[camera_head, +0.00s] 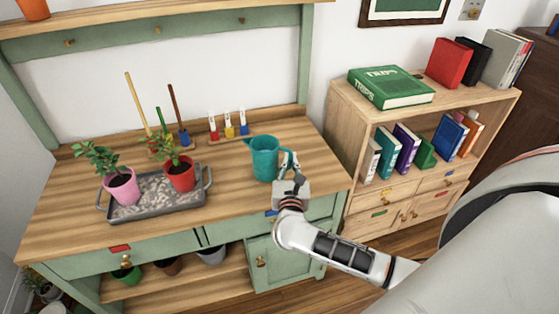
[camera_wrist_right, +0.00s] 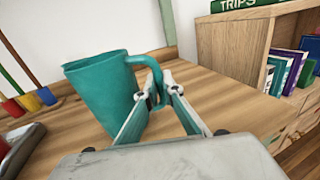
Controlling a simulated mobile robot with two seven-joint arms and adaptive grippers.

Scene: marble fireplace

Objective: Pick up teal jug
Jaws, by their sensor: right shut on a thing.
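The teal jug (camera_head: 264,158) stands on the wooden top of the green workbench, right of the middle. Its spout points left and its handle faces my right gripper (camera_head: 290,163). In the right wrist view the jug (camera_wrist_right: 103,88) looms large, and its handle (camera_wrist_right: 152,70) passes between the two fingers of my right gripper (camera_wrist_right: 160,92). These fingers are shut on the handle. The jug looks upright, and I cannot tell whether its base is touching the bench. My left gripper is not in view.
A grey gravel tray (camera_head: 155,190) with a pink pot (camera_head: 123,187) and a red pot (camera_head: 180,175) sits left on the bench. Small colored holders (camera_head: 229,131) stand behind the jug. A wooden bookcase (camera_head: 345,125) stands close on the right. Bare bench (camera_head: 225,165) lies between tray and jug.

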